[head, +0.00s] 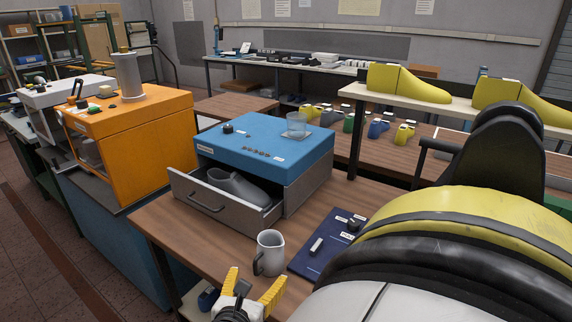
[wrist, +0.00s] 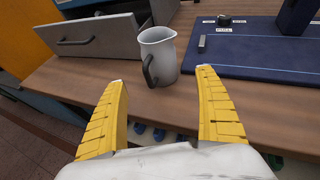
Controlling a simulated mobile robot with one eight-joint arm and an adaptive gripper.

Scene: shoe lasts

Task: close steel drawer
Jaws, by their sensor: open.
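The steel drawer (head: 217,200) is pulled out of the blue-topped cabinet (head: 262,142), toward the front left. A grey shoe last (head: 240,187) lies in it, and a dark bar handle (head: 207,203) is on its front. The drawer front also shows at the upper left of the wrist view (wrist: 92,37). My gripper (head: 254,290) is open and empty near the table's front edge, apart from the drawer. In the wrist view its yellow fingers (wrist: 163,82) stand apart, with a grey mug (wrist: 158,53) beyond them.
The mug stands on the wooden table in front of the cabinet, between my gripper and the drawer. A dark blue board (head: 325,243) with small parts lies to its right. An orange machine (head: 130,138) is at the left.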

